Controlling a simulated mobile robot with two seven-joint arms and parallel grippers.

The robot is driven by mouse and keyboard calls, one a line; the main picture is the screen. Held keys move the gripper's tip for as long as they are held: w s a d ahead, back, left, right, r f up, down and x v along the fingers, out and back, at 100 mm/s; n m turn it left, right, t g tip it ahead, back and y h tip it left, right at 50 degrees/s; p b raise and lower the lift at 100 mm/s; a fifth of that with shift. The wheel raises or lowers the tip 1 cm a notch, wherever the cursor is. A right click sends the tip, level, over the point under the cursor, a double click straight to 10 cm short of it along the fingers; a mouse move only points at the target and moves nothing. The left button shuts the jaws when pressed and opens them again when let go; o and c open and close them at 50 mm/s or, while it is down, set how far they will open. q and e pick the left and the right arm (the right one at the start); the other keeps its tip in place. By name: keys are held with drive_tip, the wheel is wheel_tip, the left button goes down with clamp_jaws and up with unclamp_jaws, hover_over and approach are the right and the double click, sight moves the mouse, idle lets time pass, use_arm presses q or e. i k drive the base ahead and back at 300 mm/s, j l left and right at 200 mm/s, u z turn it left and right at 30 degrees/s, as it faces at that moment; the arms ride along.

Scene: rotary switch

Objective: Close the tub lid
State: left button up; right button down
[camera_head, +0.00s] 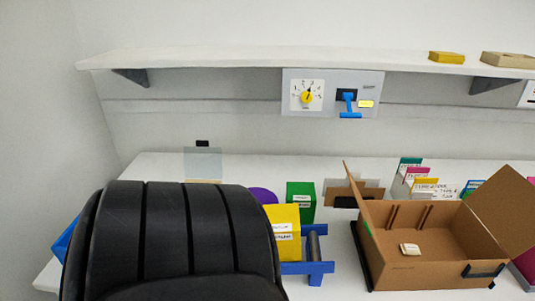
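A see-through grey panel (203,163) stands upright at the back left of the table and looks like a raised lid. A pale yellowish strip shows at its foot. Any tub below it is hidden behind a large black ribbed part of my own arm, which fills the lower left. I cannot tell for certain that the panel belongs to the tub. Neither of my grippers shows in the head view.
An open cardboard box (400,275) with raised flaps stands at the right. Yellow (284,232) and green (301,202) boxes and a blue holder (318,268) stand mid-table. A panel with a yellow dial (306,97) hangs under the shelf (250,58).

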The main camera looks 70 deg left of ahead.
sight(199, 143)
drive_tip(key=u, duration=2.7)
